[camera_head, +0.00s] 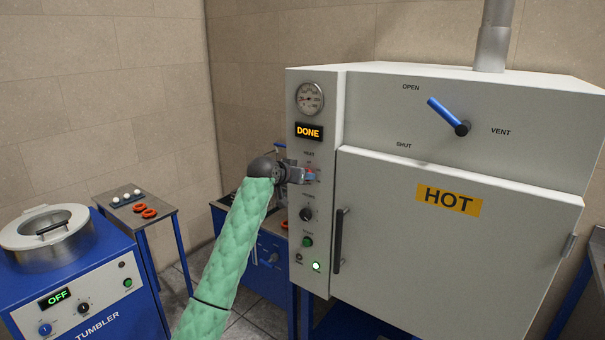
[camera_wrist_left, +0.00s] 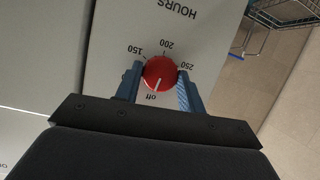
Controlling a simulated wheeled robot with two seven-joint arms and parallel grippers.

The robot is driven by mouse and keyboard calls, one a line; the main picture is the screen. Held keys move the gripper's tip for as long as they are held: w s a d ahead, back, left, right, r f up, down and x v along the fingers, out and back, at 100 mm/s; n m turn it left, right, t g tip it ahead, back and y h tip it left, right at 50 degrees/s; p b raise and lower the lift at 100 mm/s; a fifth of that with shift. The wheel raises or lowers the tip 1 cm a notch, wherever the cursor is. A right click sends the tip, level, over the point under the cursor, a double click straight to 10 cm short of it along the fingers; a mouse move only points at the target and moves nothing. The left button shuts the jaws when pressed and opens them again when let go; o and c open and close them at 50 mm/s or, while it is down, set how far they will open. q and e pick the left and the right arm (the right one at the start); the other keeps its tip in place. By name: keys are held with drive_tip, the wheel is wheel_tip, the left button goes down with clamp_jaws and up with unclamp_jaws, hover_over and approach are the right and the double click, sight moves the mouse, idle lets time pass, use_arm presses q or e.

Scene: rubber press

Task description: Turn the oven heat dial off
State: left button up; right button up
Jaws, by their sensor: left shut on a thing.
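The red heat dial (camera_wrist_left: 159,68) is in the middle of the left wrist view, on the oven's pale control panel, ringed by the marks off, 150, 200 and 250. Its white pointer line points at or very near the off mark. My left gripper (camera_wrist_left: 158,76) is shut on the dial, with one blue finger on each side of it. In the head view my left gripper (camera_head: 303,175) reaches the oven (camera_head: 400,200) at the HEAT label and mostly hides the dial there. My right gripper is not in view.
The oven's display (camera_head: 308,132) reads DONE and its door carries a HOT sign (camera_head: 448,201). A black door handle (camera_head: 340,240) stands out right of the panel. A blue vent lever (camera_head: 445,113) is above the door. A tumbler (camera_head: 85,275) reading OFF stands at left.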

use_arm(q)
drive_tip(key=shift+f+n+h, duration=0.1)
drive_tip(key=shift+n+h, duration=0.2)
drive_tip(key=shift+n, duration=0.1)
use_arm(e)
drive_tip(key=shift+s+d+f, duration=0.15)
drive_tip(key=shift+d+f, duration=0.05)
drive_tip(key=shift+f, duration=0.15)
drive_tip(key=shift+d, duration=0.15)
use_arm(q)
drive_tip(key=o, duration=1)
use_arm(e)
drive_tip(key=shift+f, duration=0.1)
use_arm(q)
drive_tip(key=shift+a, duration=0.1)
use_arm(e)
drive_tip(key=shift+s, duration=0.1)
use_arm(q)
drive_tip(key=b+v, duration=0.3)
drive_tip(key=v, duration=0.4)
drive_tip(key=shift+s+a+r, duration=0.15)
drive_tip(key=shift+a+r, duration=0.05)
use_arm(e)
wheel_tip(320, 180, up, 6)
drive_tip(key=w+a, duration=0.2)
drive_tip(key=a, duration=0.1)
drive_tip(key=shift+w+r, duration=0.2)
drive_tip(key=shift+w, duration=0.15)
